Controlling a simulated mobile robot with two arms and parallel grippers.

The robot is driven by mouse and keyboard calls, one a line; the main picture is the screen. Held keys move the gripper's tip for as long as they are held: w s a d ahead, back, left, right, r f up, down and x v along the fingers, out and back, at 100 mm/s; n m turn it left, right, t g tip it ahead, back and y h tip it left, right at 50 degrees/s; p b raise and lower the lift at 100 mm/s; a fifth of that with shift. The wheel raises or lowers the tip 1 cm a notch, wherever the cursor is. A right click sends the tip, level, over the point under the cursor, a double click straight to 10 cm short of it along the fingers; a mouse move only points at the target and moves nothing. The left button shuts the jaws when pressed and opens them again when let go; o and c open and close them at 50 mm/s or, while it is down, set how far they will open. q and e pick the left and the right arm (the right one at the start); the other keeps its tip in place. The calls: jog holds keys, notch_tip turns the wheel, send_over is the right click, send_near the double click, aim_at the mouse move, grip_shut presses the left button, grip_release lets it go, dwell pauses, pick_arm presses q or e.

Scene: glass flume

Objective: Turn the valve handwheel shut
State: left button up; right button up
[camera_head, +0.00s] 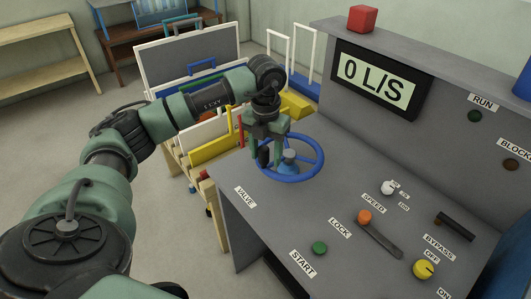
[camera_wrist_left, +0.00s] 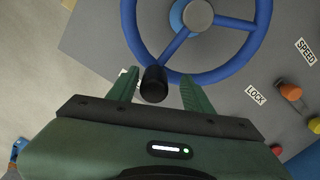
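The blue valve handwheel (camera_head: 318,172) lies on the sloped grey console at the VALVE label. Its round hub (camera_wrist_left: 198,14), spokes and rim show from above in the left wrist view. A black handle knob (camera_wrist_left: 153,84) stands on the rim. My left gripper (camera_head: 266,158) points down over the wheel's left side. In the left wrist view its fingers (camera_wrist_left: 158,95) are apart, one on each side of the knob, with gaps visible. The knob is between them but does not look gripped. My right gripper is in neither view.
The console carries a green START button (camera_head: 319,248), an orange lever knob (camera_head: 364,216), a white speed knob (camera_head: 388,187) and a yellow knob (camera_head: 424,268). The display (camera_head: 376,82) reads 0 L/S. A red block (camera_head: 361,18) sits on top. Racked boards (camera_head: 190,60) stand behind my arm.

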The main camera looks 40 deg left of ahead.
pick_arm(q)
jog(key=shift+a+r, duration=0.1)
jog(key=shift+r, duration=0.15)
notch_tip(320, 180, up, 6)
jog(key=shift+r+b, duration=0.2)
jog(key=shift+b, duration=0.65)
jog(key=shift+r, duration=0.45)
